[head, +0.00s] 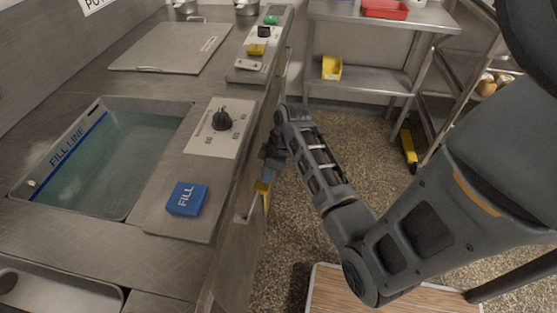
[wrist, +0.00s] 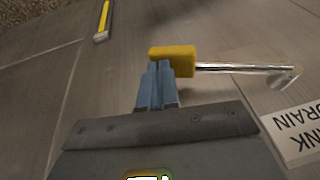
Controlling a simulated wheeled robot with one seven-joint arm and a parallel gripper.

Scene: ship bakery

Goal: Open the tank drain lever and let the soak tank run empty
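The soak tank (head: 112,165) is sunk in the steel counter at left in the head view. Greenish water stands in it, with a blue FILL LINE stripe (head: 75,142) on its wall. The drain lever has a yellow grip (wrist: 172,57) on a silver rod (wrist: 245,68) in the wrist view, beside a partly cut-off label reading "DRAIN" (wrist: 298,130). My gripper (wrist: 157,72) has its blue fingers close together, with the tips right at the yellow grip; I cannot tell whether they touch. In the head view my gripper (head: 268,176) is low beside the counter's front panel.
A blue FILL button (head: 187,199) and a black knob (head: 222,119) sit on the counter. Another yellow bar (wrist: 103,20) shows on the panel in the wrist view. A wooden-topped surface (head: 385,295) lies near the front; a steel table (head: 375,77) stands behind. Speckled floor is open between.

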